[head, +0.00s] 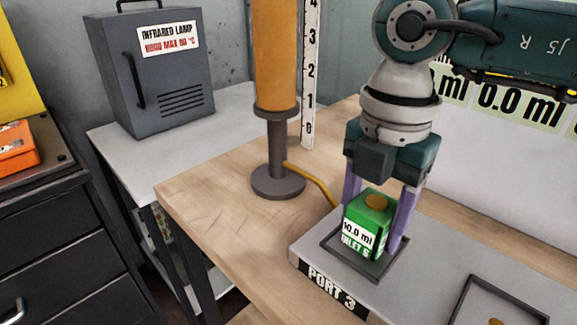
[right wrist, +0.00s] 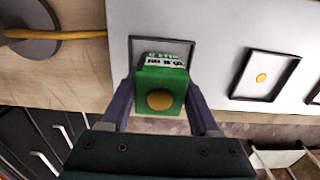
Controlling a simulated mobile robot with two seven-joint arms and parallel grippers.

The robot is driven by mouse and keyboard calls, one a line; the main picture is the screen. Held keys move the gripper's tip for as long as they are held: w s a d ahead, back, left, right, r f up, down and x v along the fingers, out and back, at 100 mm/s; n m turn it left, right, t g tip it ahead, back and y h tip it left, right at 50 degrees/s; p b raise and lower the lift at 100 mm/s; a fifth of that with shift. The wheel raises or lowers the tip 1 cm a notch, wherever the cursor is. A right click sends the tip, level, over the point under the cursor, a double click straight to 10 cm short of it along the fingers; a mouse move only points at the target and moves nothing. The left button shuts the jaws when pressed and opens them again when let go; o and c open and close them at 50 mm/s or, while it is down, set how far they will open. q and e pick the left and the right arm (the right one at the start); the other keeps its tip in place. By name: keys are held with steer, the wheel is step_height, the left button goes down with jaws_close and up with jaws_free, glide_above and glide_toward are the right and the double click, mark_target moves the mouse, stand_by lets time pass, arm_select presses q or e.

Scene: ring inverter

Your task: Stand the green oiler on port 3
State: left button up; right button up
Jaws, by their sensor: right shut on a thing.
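The green oiler (head: 367,222) is a small green block with a yellow round top and a white label reading 10.0 ml. It is upright at the framed square of port 3 (head: 336,290), on the left end of the grey plate. My right gripper (head: 378,225) is shut on it, with one purple finger on each side. In the right wrist view the oiler (right wrist: 160,92) sits between the fingers, over the near part of the frame (right wrist: 143,46). I cannot tell whether its base touches the plate. My left gripper is not in view.
A second framed square (head: 497,300) with a yellow spot lies to the right on the plate. An orange column (head: 275,55) on a grey stand is behind left, with a yellow hose (head: 312,180) running to the plate. A grey infrared lamp box (head: 165,75) stands further back.

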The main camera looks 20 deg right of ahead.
mark_target(375, 204)
steer(key=shift+f, duration=0.3)
steer(key=shift+f, duration=0.2)
steer(key=o, duration=1.5)
steer(key=shift+r, duration=0.15)
steer(key=shift+c, duration=0.2)
step_height(375, 204, up, 12)
steer(key=shift+r+p, duration=0.1)
steer(key=shift+p, duration=0.45)
